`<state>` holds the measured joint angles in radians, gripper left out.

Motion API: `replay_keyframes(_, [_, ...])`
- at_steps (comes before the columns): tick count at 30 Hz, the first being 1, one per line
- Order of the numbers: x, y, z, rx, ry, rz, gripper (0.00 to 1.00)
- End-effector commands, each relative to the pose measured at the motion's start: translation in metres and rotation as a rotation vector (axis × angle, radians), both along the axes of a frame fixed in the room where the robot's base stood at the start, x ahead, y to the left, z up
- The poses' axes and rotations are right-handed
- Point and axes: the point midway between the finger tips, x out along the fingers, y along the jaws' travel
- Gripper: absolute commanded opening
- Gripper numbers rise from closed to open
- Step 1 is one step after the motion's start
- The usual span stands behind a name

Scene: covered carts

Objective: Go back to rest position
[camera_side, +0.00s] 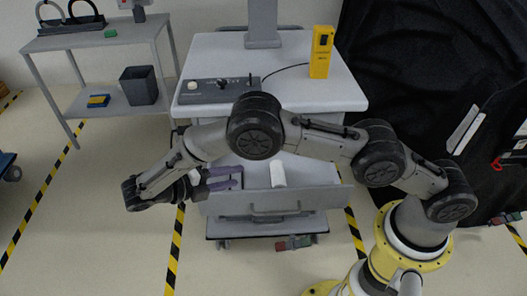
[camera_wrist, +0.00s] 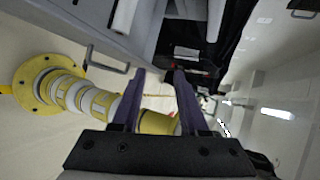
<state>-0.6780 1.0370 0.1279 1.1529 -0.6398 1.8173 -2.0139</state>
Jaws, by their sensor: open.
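My gripper (camera_side: 240,177) is in front of the cart, left of its middle, with its purple fingers pointing right in the side view. In the wrist view the two fingers of my gripper (camera_wrist: 159,74) stand apart with nothing between them. My arm is bent and stretched across the front of the cart. The cart (camera_side: 206,54) has an open drawer (camera_side: 324,197) with a handle. A white cylinder (camera_side: 277,173) shows at the drawer, close to the right of my fingers; in the wrist view a white cylinder (camera_wrist: 125,17) lies at the top.
On the cart top are a grey control box (camera_side: 208,90) and a yellow device (camera_side: 321,52) on a cable. A grey side table (camera_side: 95,41) with a dark bin (camera_side: 139,85) stands at the back left. A black cover (camera_side: 420,60) hangs at the right.

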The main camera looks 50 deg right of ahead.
Motion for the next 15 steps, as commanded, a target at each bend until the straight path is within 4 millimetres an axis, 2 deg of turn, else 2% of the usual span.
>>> replay_keyframes(1, [0.004,-0.012,0.026,0.038,-0.041,-0.040,0.44])
replay_keyframes(6, [0.004,-0.052,0.094,0.152,-0.196,-0.176,0.44])
replay_keyframes(11, [-0.012,-0.090,0.149,0.249,-0.374,-0.321,0.44])
replay_keyframes(15, [-0.036,-0.122,0.188,0.328,-0.547,-0.465,0.44])
